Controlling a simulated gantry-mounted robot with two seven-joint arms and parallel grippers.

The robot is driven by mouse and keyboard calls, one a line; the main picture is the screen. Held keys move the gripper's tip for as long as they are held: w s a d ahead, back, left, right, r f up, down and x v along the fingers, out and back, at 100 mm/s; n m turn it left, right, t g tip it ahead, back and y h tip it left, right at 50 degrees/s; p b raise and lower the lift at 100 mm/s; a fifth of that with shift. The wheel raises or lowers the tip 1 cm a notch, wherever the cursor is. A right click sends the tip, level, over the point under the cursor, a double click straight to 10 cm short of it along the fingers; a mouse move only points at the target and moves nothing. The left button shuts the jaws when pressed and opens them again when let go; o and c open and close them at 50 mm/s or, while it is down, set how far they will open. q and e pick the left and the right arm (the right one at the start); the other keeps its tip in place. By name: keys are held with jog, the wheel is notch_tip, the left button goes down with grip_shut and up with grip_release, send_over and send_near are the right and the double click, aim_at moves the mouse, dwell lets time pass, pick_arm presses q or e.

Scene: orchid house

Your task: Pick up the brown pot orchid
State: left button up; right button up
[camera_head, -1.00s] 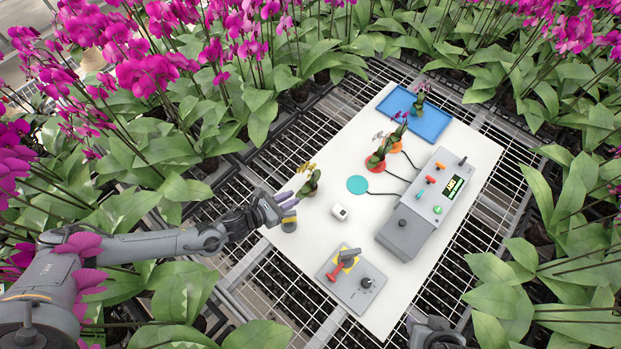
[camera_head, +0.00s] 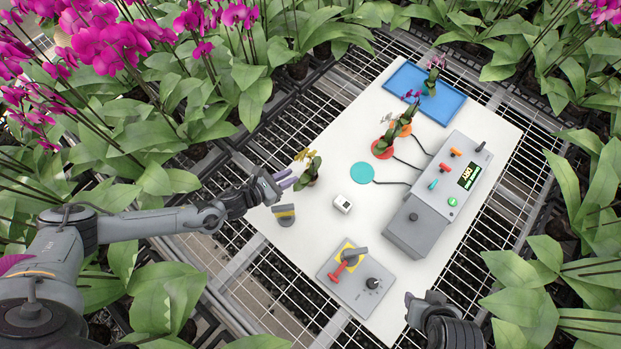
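An orchid with yellow flowers (camera_head: 311,169) stands at the left edge of the white table. Other orchids stand on a red disc (camera_head: 374,151), an orange disc (camera_head: 408,131) and in a blue tray (camera_head: 452,104).
On the white table (camera_head: 310,235) are a grey control box (camera_head: 415,232), a small white cube (camera_head: 342,204), a teal disc (camera_head: 352,174), a grey-yellow object (camera_head: 285,215) and a switch plate (camera_head: 334,280). Dense potted orchids surround the grating.

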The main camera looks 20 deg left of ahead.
pick_arm(q)
jog(key=x, duration=1.1)
jog(key=shift+d, duration=0.1)
grip_shut()
dwell(0.3)
